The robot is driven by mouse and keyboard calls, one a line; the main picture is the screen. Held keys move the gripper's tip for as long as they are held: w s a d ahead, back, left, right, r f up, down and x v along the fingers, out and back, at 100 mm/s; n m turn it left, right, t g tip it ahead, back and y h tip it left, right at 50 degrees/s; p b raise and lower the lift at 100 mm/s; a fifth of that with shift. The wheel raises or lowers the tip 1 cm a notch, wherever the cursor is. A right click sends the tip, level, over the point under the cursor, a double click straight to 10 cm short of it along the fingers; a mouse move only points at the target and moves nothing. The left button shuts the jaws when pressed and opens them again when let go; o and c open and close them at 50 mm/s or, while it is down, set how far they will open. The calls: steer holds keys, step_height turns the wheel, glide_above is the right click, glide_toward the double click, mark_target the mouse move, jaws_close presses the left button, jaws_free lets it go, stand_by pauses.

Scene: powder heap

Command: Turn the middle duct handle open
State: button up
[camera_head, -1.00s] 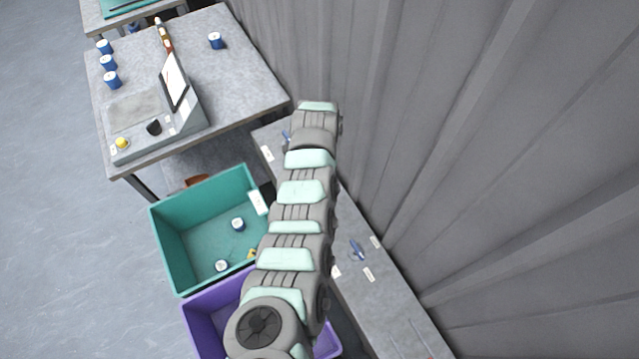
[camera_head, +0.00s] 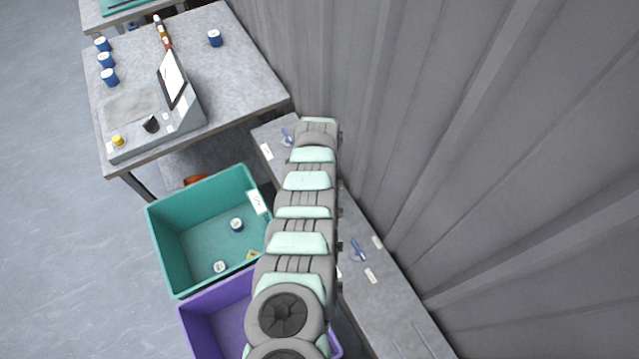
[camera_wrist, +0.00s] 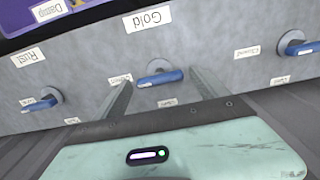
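In the wrist view the middle duct handle (camera_wrist: 160,77) is a blue lever on a round grey mount, lying roughly crosswise below the upside-down "Gold" label. My gripper (camera_wrist: 160,80) is open, with one finger to each side of this handle. Gaps show between the lever and both fingers; I cannot tell the exact depth. Another blue handle (camera_wrist: 42,103) is at the left, below "Rust", and a third (camera_wrist: 300,47) is at the right. In the head view two blue handles show, one upper (camera_head: 288,136) and one lower (camera_head: 358,250); my arm hides the middle one and my gripper.
The grey duct panel (camera_head: 400,315) runs along the corrugated wall (camera_head: 480,130). A green bin (camera_head: 165,245) with small containers and a purple bin (camera_head: 200,325) stand to its left. A table (camera_head: 235,75) with a scale-like device (camera_head: 180,115) is at upper left.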

steer(key=c, duration=1.2)
steer(key=shift+s+f+n, duration=0.1)
steer(key=shift+n, duration=1.8)
steer(key=n, duration=0.5)
steer(key=shift+b, duration=0.4)
steer(key=n, duration=0.5)
steer(key=shift+b, duration=0.4)
steer(key=shift+n, duration=2)
